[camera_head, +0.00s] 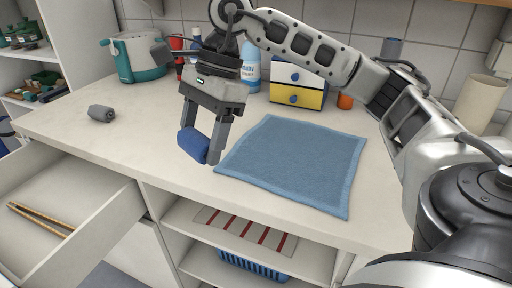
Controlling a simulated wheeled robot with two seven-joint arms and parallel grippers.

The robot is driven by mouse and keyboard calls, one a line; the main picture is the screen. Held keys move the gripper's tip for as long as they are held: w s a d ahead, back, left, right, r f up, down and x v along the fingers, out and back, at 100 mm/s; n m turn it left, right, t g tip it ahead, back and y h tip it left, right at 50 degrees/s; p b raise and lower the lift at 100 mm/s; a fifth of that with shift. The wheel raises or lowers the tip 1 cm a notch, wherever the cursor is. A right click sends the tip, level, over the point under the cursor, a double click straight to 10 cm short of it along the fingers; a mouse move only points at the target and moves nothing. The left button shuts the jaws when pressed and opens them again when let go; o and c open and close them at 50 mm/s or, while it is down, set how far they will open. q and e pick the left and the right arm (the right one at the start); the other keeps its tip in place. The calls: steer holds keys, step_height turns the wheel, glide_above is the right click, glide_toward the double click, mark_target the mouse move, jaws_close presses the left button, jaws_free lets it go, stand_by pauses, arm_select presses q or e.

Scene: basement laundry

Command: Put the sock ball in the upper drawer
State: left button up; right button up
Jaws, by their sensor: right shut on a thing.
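My right gripper (201,141) is above the front part of the counter, left of the blue cloth, with its fingers pointing down. It is shut on a blue rolled bundle (193,145), which looks like the sock ball. The bundle sits between the fingertips and seems to be held off the counter. A pulled-out drawer (98,222) is at the lower left, below the counter top. It holds a pair of thin wooden sticks (40,219) and is otherwise bare where I can see. My left gripper is not in view.
A grey roll (101,113) lies on the counter's left part. A blue cloth (297,160) lies flat right of the gripper. A small white-and-yellow drawer box (296,94), bottles and a teal-and-white container (137,57) stand along the back. Open shelves (240,229) are below the counter.

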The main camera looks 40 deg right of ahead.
steer(key=s+d+r+m+t+h+b, duration=0.15)
steer(key=d+r+m+t, duration=0.35)
steer(key=m, duration=0.7)
steer(key=shift+m+g+h, duration=0.5)
steer(key=shift+m+h, duration=0.15)
steer(key=shift+m, duration=0.05)
steer(key=w+d+f, duration=0.2)
steer(key=w+f, duration=0.1)
steer(key=w, duration=0.1)
steer(key=w+d+f, duration=0.2)
steer(key=w+f, duration=0.1)
steer(key=w, duration=0.1)
steer(key=w+d+f, duration=0.2)
steer(key=w+f, duration=0.1)
steer(key=w, duration=0.1)
steer(key=shift+w+d+f, duration=0.15)
steer(key=shift+d+f, duration=0.15)
steer(key=shift+w+d+f+b, duration=0.1)
steer(key=shift+w+f+b, duration=0.1)
steer(key=shift+f, duration=0.8)
steer(key=shift+w+d+f+b, duration=0.1)
steer(key=shift+w+f+b, duration=0.1)
steer(key=shift+f, duration=0.8)
steer(key=shift+f, duration=0.2)
steer(key=o, duration=1.1)
steer(key=shift+c, duration=0.2)
steer(key=shift+r, duration=0.15)
